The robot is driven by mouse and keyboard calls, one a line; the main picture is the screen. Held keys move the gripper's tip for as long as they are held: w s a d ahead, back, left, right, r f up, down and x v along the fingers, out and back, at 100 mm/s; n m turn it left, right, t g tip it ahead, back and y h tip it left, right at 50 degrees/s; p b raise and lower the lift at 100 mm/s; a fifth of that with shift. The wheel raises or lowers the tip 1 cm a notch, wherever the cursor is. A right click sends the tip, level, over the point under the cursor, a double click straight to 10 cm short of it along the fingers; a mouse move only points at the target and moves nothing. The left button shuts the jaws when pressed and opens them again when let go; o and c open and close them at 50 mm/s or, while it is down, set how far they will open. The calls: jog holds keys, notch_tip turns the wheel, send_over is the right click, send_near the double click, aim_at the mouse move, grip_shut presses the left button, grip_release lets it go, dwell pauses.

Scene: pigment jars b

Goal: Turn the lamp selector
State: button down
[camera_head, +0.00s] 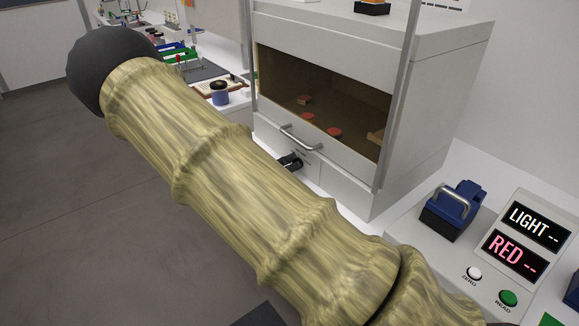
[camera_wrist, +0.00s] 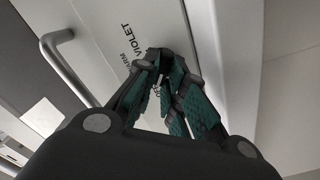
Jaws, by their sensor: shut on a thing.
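The lamp selector is on the pale front panel (camera_wrist: 105,45) of the cabinet, by the printed word VIOLET (camera_wrist: 132,40). Part of another label shows close to the fingertips. In the wrist view my gripper (camera_wrist: 162,72) is closed in on the selector spot, with its dark and teal fingers covering the knob. How far the knob is turned cannot be seen.
A metal handle (camera_head: 301,138) is on the cabinet front and shows beside my gripper in the wrist view (camera_wrist: 66,66). Red discs (camera_head: 335,132) lie inside the cabinet. A blue-black device (camera_head: 452,210) and a readout box (camera_head: 520,240) showing LIGHT and RED stand at right.

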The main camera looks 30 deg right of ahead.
jog(key=m+b, duration=0.4)
jog(key=m, duration=0.3)
jog(key=shift+s, duration=0.2)
jog(key=m+b, duration=0.2)
jog(key=m, duration=0.1)
jog(key=shift+s+m+b, duration=0.15)
jog(key=shift+m+b, duration=0.25)
jog(key=shift+s+m+b, duration=0.15)
jog(key=shift+m+b, duration=1)
jog(key=shift+m, duration=0.45)
jog(key=shift+r+m, duration=0.1)
jog(key=shift+m, duration=0.2)
jog(key=c, duration=1.5)
grip_release()
jog(key=a, duration=1.2)
jog(key=shift+s, duration=0.45)
